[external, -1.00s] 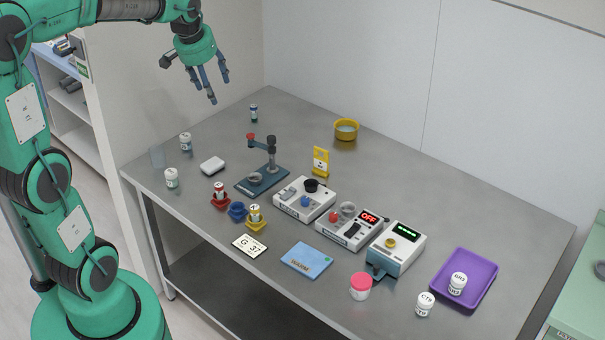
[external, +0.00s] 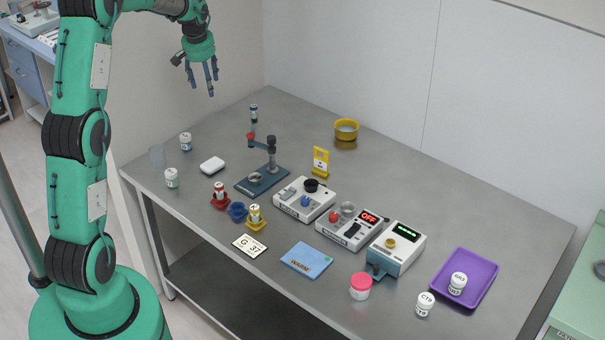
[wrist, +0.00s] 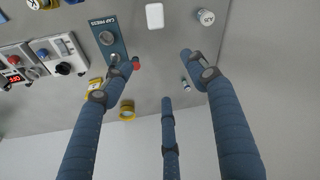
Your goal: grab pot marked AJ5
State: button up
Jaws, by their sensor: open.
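I cannot read AJ5 on any pot. Two white-lidded pots, one (external: 186,142) farther back and one (external: 171,178) nearer, stand upright at the table's left end. Two more pots, one marked CT9 (external: 425,304) and one (external: 458,283) on the purple tray (external: 480,262), are at the right. My gripper (external: 202,82) is open and empty, above the table's far left; its spread fingers (wrist: 163,85) show in the wrist view.
Devices (external: 349,229) fill the middle. A yellow bowl (external: 346,131) stands behind; the back surface is largely clear.

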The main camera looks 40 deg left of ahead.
jog(key=w+a+f+n, duration=0.1)
jog(key=w+a+f, duration=0.1)
jog(key=a+f, duration=0.85)
jog(key=n+g+p, duration=0.1)
jog(key=n, duration=0.1)
send_over(185, 136)
jog(key=s+d, duration=0.1)
notch_tip(185, 136, down, 10)
jog(key=shift+s+d, duration=0.1)
jog(key=shift+d, duration=0.1)
jog(key=shift+f, duration=0.15)
jog(key=shift+w+a+f, duration=0.15)
jog(key=shift+f, duration=1.25)
jog(key=shift+w+a+f, duration=0.1)
jog(key=shift+a+f, duration=0.05)
jog(key=shift+f, duration=1.2)
jog(key=shift+w+a+f, duration=0.15)
jog(key=shift+f, duration=1.25)
jog(key=shift+w+a+f+b, duration=0.1)
jog(key=shift+a+f, duration=0.05)
jog(key=shift+f, duration=0.7)
jog(key=shift+w+a+f+b, duration=0.1)
jog(key=shift+f+b, duration=0.05)
jog(key=shift+f, duration=0.7)
jog(key=shift+w+a+f+b, duration=0.1)
jog(key=shift+a+f, duration=0.05)
jog(key=shift+f, duration=0.7)
jog(key=c, duration=1.2)
